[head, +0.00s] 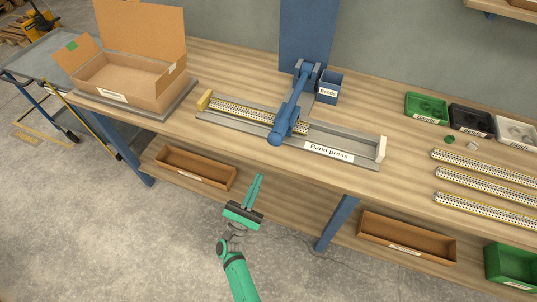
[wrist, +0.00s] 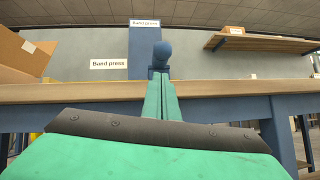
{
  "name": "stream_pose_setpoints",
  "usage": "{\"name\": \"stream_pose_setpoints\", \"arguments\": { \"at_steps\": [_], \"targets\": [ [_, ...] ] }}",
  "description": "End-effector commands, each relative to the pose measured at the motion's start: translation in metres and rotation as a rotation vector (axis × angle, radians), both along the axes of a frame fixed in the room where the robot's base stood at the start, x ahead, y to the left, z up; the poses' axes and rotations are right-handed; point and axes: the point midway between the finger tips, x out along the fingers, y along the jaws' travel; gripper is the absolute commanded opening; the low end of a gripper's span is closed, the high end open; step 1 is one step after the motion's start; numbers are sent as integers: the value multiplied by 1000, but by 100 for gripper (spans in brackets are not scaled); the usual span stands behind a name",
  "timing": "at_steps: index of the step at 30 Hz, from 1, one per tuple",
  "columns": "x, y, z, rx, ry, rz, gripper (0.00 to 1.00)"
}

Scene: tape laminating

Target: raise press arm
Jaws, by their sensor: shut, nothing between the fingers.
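The band press (head: 340,147) stands on the wooden bench. Its blue press arm (head: 290,108) lies down over a yellow-edged perforated strip (head: 240,113), with its round knob end pointing to the bench's front edge. In the wrist view the knob (wrist: 162,50) shows just beyond my fingertips, above the bench edge. My gripper (head: 257,178) is green, shut and empty, in front of the bench and below its top, apart from the knob in the head view. In the wrist view its fingers (wrist: 162,98) lie together and point at the bench.
An open cardboard box (head: 125,82) stands at the bench's left. A small blue bin (head: 328,86) stands beside the press. Several strips (head: 480,186) and green, black and white trays (head: 427,107) lie at the right. Wooden bins (head: 195,168) sit on the lower shelf.

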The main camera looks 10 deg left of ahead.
Motion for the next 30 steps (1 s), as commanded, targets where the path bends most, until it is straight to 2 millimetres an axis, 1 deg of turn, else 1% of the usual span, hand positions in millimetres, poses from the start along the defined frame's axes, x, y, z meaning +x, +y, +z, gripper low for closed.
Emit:
{"name": "stream_pose_setpoints", "arguments": {
  "at_steps": [4,8,15,21,25,30],
  "targets": [
    [2,-1,3,0,-1,-2,0],
    [12,-5,11,0,-2,-1,0],
    [41,-18,36,0,-2,-1,0],
    [62,-27,53,-1,-2,-1,0],
    [69,-30,60,-1,-1,-1,0],
    [72,-31,62,-1,0,0,0]
  ]
}}
